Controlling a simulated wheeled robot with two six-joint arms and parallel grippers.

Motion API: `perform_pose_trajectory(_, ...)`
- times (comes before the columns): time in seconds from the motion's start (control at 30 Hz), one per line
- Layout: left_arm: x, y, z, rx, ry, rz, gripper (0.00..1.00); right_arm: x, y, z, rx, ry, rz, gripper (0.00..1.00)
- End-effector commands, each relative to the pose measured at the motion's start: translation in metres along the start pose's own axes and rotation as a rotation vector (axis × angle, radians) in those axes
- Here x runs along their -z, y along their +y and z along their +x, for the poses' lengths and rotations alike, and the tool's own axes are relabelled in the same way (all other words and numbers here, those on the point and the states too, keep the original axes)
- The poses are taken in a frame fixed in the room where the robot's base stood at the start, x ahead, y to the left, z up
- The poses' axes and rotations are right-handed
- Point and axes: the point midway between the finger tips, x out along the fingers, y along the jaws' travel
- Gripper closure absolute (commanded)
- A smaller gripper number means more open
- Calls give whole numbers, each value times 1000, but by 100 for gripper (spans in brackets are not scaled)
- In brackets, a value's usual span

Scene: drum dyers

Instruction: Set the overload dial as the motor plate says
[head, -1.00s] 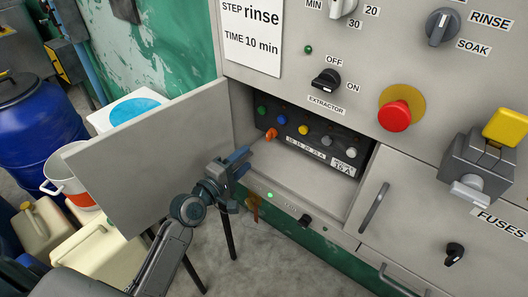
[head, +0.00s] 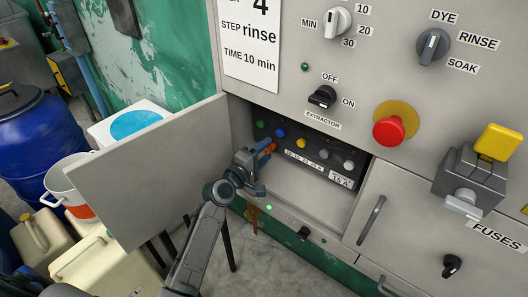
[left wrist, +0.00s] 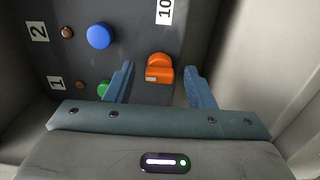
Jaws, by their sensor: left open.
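The overload dial is an orange knob in the open recess of the grey cabinet. In the left wrist view the dial (left wrist: 159,68) lies between the two blue fingers of my left gripper (left wrist: 159,78), near a "10" label. The fingers are apart, and I cannot tell if they touch it. In the head view my left gripper (head: 265,150) mostly covers the orange dial. A scale strip (head: 302,160) runs right of it, its figures partly hidden. A white plate (head: 341,180) reading "15 A" sits at the recess's lower right. My right gripper is not in view.
An open grey door (head: 150,170) stands left of the recess. Green, blue and yellow buttons (head: 300,143) line the dark panel. Above are the extractor switch (head: 322,97) and a red stop button (head: 389,130). The recess floor is clear.

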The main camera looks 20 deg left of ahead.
Motion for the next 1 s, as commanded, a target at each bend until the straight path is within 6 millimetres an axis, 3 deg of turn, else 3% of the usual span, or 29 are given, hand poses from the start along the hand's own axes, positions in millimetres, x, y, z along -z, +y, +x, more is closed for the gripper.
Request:
perform_pose_trajectory(0.1,0,0,0,0,0,0,51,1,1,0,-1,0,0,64)
perform_pose_trajectory(0.33,0,0,0,0,0,0,96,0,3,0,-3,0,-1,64)
perform_pose_trajectory(0.67,0,-2,0,0,0,40,96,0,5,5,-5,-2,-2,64)
perform_pose_trajectory(1.0,0,-4,0,-1,0,265,96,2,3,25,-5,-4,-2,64)
